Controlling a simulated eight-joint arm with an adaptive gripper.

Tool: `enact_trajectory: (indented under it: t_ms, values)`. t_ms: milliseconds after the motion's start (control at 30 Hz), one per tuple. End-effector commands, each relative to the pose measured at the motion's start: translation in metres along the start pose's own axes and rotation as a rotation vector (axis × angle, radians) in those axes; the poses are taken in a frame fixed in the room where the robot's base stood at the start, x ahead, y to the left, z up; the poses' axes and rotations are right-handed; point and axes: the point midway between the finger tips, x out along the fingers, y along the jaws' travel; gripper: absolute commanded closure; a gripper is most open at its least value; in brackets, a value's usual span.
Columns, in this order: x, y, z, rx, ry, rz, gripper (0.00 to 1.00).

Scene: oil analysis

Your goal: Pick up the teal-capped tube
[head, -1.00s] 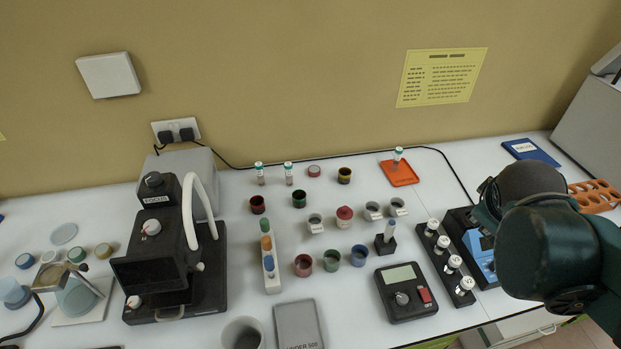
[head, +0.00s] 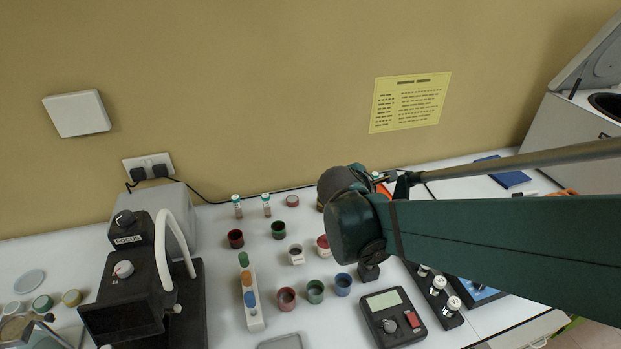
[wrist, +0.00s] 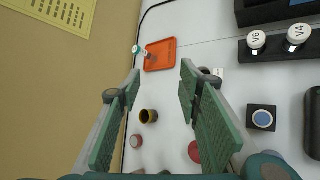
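A small tube with a teal and white cap (wrist: 138,50) stands at the orange tray (wrist: 160,55) in the wrist view. In the head view its cap (head: 376,175) just shows beside my arm, which hides most of the tray. My arm hides the gripper's fingers in the head view.
A dark yellow cup (wrist: 149,116) and a red-lidded pot (wrist: 195,151) lie below and between the fingers. A black stand with a blue-topped tube (wrist: 262,118) and a black rack (wrist: 275,46) of white-capped vials are at the right. The wall is at the left.

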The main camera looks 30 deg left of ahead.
Motion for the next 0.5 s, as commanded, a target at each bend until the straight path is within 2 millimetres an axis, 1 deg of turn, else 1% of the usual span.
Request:
enact_trajectory:
  t_ms: [33, 233, 367, 500]
  values:
    - [0.003, 0.007, -0.018, -0.049, 0.0, 0.015, 0.65]
    - [0.008, 0.032, -0.077, -0.247, -0.015, 0.071, 0.65]
    - [0.009, 0.046, -0.117, -0.373, -0.029, 0.108, 0.65]
    - [0.007, 0.058, -0.163, -0.508, -0.048, 0.15, 0.65]
